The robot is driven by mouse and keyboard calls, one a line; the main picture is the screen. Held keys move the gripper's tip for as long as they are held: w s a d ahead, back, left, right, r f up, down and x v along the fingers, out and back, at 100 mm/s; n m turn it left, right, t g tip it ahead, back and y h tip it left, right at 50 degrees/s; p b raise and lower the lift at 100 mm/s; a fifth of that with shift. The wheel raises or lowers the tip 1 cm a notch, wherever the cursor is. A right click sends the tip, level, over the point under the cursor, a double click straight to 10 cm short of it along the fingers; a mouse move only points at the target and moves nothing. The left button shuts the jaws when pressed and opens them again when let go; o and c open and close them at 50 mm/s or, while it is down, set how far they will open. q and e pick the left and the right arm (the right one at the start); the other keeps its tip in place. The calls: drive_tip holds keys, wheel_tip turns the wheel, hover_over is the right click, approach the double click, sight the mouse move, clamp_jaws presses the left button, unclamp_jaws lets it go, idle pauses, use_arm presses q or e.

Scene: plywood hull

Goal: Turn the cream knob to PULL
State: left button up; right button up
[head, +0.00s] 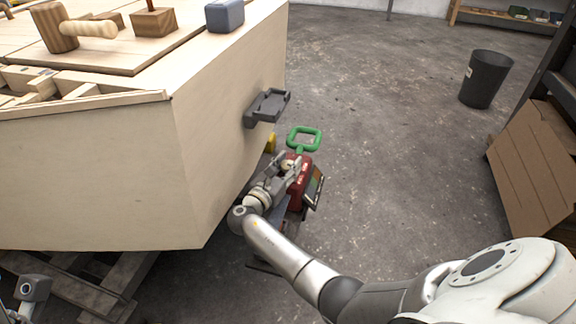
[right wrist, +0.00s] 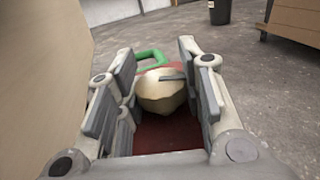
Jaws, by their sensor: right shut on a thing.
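The cream knob (right wrist: 160,95) sits on top of a red box (head: 301,178), between the fingers of my right gripper. A dark pointer line shows on the knob in the right wrist view. My right gripper (head: 290,166) is shut on the knob; it also shows in the right wrist view (right wrist: 158,88). The box has pale lettering on its side, too small to read, so I cannot tell which mark the pointer faces. A green loop handle (head: 304,138) stands at the box's far end. Part of my left gripper (head: 33,289) shows at the lower left edge; its fingers are not clear.
The plywood hull (head: 90,180) stands close to the left of my right gripper. A grey bracket (head: 267,106) juts from its side. A black bin (head: 486,79) and a brown cardboard panel (head: 525,165) stand at the right. The concrete floor between is clear.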

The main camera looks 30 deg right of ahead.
idle(0.4)
drive_tip(key=o, duration=1)
drive_tip(key=shift+o, duration=0.2)
drive_tip(key=v, duration=1.2)
